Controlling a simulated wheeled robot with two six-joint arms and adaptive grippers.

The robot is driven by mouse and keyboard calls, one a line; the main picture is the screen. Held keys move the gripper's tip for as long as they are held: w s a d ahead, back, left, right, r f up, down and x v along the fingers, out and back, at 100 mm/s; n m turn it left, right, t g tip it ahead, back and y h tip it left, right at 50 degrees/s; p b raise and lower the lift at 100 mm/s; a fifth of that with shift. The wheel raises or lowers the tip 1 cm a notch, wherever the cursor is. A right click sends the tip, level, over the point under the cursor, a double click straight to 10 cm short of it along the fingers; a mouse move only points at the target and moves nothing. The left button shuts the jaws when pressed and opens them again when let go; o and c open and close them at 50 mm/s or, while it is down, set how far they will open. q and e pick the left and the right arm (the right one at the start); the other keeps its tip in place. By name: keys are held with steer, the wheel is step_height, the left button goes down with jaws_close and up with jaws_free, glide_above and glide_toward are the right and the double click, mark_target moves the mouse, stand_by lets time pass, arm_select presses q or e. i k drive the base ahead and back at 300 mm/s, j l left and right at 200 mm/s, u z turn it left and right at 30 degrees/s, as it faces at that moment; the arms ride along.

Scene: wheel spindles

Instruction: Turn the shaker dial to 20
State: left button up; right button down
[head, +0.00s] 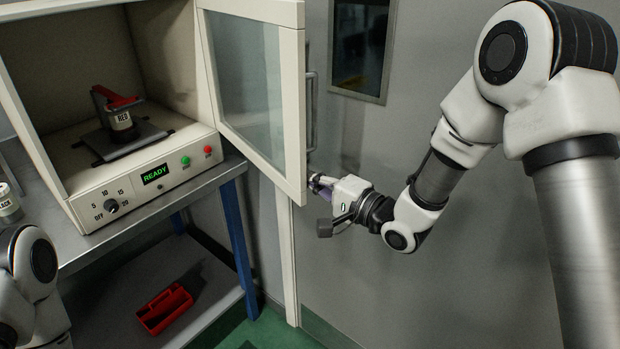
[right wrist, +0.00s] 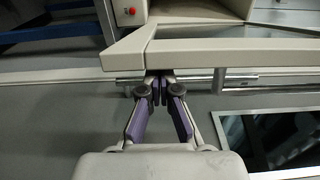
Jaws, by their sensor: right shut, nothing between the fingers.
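The shaker (head: 140,150) is a cream cabinet on a grey bench, its door (head: 255,90) swung open to the right. Its black dial (head: 111,206) sits at the lower left of the front panel, ringed by OFF, 5, 10, 15 and 20; where it points is too small to tell. A green display (head: 155,174) reads READY. My right gripper (head: 318,184) is shut and empty at the door's lower outer corner; in the right wrist view its fingertips (right wrist: 158,84) are close to the door edge and handle bar (right wrist: 180,82). My left gripper is out of view.
Inside the cabinet a can labelled RED (head: 120,119) is clamped on a plate. Green (head: 185,161) and red (head: 208,149) buttons sit right of the display. A red tray (head: 165,308) lies on the lower shelf. A white can (head: 8,200) stands at the far left.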

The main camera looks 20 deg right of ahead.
mark_target(110, 204)
steer(key=j, duration=1.5)
